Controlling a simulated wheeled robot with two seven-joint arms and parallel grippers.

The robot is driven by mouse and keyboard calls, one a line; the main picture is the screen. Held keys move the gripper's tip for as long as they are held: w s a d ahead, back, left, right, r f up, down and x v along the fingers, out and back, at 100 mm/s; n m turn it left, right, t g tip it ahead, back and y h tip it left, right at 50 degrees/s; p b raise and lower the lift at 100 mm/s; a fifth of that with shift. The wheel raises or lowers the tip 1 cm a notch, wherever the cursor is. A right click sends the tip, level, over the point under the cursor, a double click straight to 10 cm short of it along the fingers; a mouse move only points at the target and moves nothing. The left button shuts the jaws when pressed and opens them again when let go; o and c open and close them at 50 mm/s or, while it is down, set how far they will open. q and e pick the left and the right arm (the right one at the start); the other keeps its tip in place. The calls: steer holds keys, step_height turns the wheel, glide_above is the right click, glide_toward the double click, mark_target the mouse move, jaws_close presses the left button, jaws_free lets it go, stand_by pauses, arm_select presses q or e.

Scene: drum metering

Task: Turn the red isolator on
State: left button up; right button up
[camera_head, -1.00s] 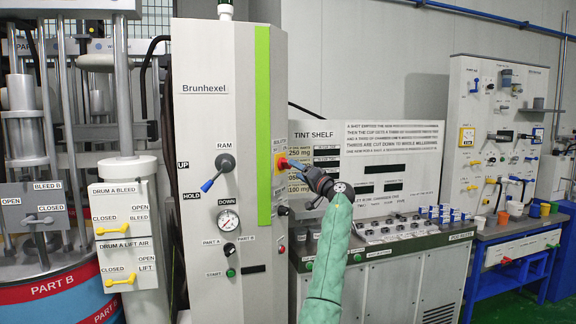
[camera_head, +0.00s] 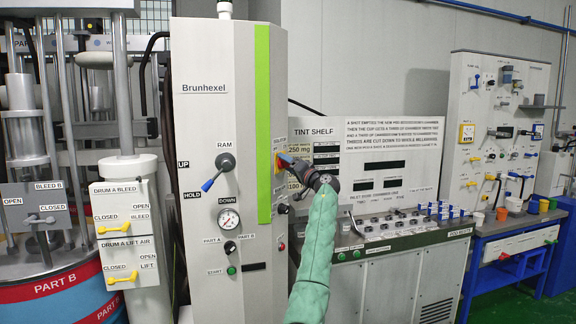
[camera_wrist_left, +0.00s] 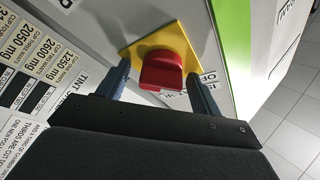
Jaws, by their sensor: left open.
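The red isolator knob (camera_wrist_left: 162,72) sits on a yellow square plate (camera_wrist_left: 178,38) on the side of the Brunhexel cabinet. In the left wrist view the knob lies between the two fingers of my left gripper (camera_wrist_left: 160,85), which are open on either side of it. I cannot tell whether the fingers touch it. In the head view my left gripper (camera_head: 286,160) reaches up to the yellow plate (camera_head: 278,163) and hides most of the knob. My right gripper is not in view.
A blue bench (camera_head: 520,245) with several cups is farther right.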

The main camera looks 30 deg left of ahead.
arm_select(q)
steer(key=c, duration=1)
